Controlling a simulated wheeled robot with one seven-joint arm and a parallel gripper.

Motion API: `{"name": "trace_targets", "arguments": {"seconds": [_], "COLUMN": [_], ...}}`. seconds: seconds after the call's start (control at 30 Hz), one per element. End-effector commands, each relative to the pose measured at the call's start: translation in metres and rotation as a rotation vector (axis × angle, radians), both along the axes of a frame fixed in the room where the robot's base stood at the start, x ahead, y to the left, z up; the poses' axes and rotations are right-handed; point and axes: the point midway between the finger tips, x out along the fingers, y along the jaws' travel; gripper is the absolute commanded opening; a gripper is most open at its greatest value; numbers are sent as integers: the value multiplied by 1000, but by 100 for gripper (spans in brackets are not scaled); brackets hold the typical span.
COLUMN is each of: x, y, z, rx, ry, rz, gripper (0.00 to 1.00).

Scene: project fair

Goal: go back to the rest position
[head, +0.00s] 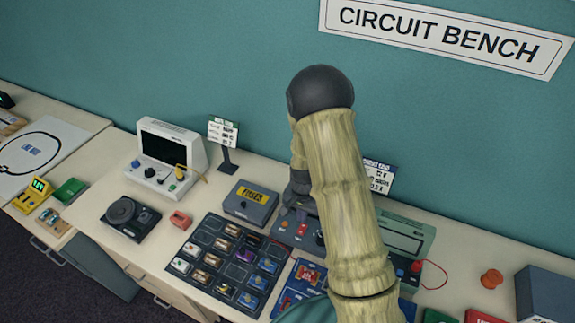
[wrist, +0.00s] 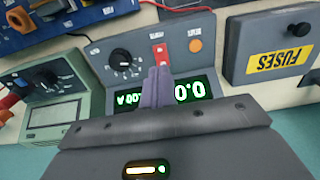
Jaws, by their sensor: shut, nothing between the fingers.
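My gripper (wrist: 157,88) shows in the wrist view with its two fingers together and nothing between them. The fingertips are in front of a grey power supply (wrist: 120,62) and cover part of its lit green display (wrist: 190,90). I cannot tell whether they touch it. In the head view my gripper (head: 297,205) is low over the same power supply (head: 283,236), which is partly hidden by my arm. My arm, pale and bamboo-like with a dark joint at the top, crosses the middle of the head view.
A grey fuses box (head: 248,204), also in the wrist view (wrist: 276,50), stands left of the power supply. A dark parts tray (head: 205,290) lies in front. A green-grey meter (head: 408,230) is right of my arm. A teal wall (head: 240,70) rises behind the bench.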

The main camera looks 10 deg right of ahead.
Motion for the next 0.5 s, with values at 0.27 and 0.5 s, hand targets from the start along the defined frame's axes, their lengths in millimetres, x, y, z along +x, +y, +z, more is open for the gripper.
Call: {"name": "trace_targets", "arguments": {"seconds": [0.27,0.5], "x": [-2,-23], "y": [0,2], "z": [9,54], "rx": [3,11], "ry": [-11,-66], "rz": [22,155], "gripper": [0,0]}}
